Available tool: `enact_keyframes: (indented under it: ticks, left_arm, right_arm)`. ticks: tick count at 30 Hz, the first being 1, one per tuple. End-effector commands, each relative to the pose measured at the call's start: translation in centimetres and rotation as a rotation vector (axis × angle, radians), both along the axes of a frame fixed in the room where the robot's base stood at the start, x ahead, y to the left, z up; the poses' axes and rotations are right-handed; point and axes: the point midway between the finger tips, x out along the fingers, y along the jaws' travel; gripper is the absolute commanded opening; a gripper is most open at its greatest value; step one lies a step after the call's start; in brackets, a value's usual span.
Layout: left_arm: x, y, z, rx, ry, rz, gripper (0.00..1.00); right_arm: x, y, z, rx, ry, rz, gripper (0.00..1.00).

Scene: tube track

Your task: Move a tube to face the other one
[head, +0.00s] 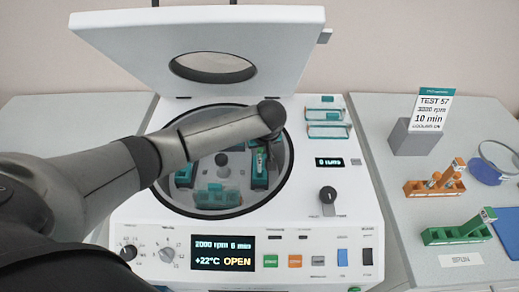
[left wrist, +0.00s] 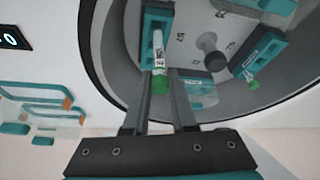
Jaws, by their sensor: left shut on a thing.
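My left gripper (left wrist: 160,100) reaches into the open centrifuge bowl. Its fingers are shut on a green-capped tube (left wrist: 159,62) with a white label. The tube lines up with a teal bucket (left wrist: 153,22); I cannot tell whether it is seated in it. In the head view the gripper (head: 264,150) is at the right side of the bowl, by a teal bucket (head: 260,178), and the tube is not clear there. A second green-capped tube (left wrist: 250,78) is at another teal bucket (left wrist: 263,55), across the hub (left wrist: 210,48). My right gripper is out of view.
The centrifuge lid (head: 205,40) stands open behind the bowl. Its display (head: 223,252) reads OPEN. Clear bucket lids (head: 328,131) lie right of the bowl. On the right table are an orange rack (head: 432,187), a green rack (head: 455,232) and a card (head: 431,115).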

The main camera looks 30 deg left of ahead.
Motion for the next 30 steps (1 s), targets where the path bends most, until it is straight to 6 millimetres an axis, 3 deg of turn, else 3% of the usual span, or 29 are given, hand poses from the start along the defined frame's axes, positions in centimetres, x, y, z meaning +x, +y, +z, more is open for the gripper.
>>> enact_keyframes:
  ticks: [30]
  left_arm:
    - [0.05,-0.02,-0.23,0.000,0.000,0.001,0.00]
  right_arm:
    - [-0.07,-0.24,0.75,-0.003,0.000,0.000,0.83]
